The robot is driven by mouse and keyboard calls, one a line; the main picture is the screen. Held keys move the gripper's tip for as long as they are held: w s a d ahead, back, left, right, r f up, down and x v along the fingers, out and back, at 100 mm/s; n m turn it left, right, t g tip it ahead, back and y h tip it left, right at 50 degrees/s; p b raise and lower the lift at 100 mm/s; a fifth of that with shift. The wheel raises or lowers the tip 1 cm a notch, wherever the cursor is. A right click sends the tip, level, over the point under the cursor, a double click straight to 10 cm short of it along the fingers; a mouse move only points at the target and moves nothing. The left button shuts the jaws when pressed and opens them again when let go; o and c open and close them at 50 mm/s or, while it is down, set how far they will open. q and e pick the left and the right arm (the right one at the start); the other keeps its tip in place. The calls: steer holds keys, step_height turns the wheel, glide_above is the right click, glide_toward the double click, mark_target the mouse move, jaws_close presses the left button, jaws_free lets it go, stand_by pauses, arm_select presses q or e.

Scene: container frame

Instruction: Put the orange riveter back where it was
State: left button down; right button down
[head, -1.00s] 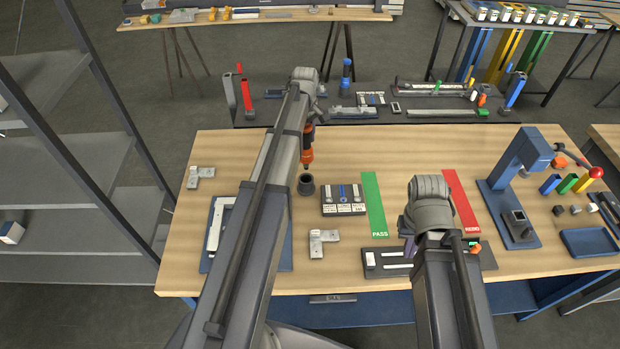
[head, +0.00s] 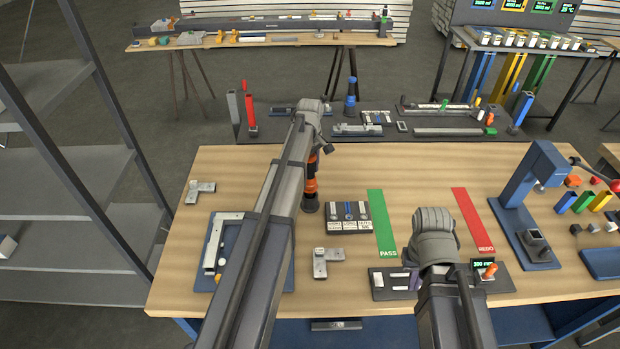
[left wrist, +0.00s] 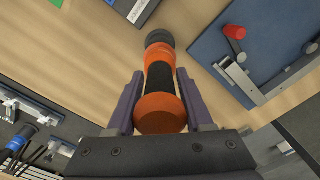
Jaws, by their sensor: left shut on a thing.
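The orange riveter (head: 311,188) with black bands is upright at the left-middle of the wooden table. Its lower end meets a dark round cup (head: 310,206); how deep it sits is unclear. In the left wrist view the riveter (left wrist: 160,105) lies between the purple fingers of my left gripper (left wrist: 158,90), which is shut on it. The dark cup shows at its far end (left wrist: 159,37). In the head view the left arm hides most of that gripper. My right gripper (head: 411,252) is mostly hidden behind its own arm, above a dark panel, so its jaws cannot be read.
A block of labelled switches (head: 348,217) stands right of the cup, beside the green PASS strip (head: 382,222). A blue fixture plate (head: 205,278) lies left and a metal bracket (head: 326,262) in front. A blue press (head: 533,190) stands right.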

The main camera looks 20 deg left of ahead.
mark_target(310, 176)
arm_select(q)
steer(key=shift+f+b, duration=0.9)
steer(key=shift+f, duration=0.45)
steer(key=shift+f+b, duration=0.5)
steer(key=shift+b, duration=0.05)
steer(key=shift+c, duration=1.5)
jaws_free()
steer(key=shift+r, duration=0.25)
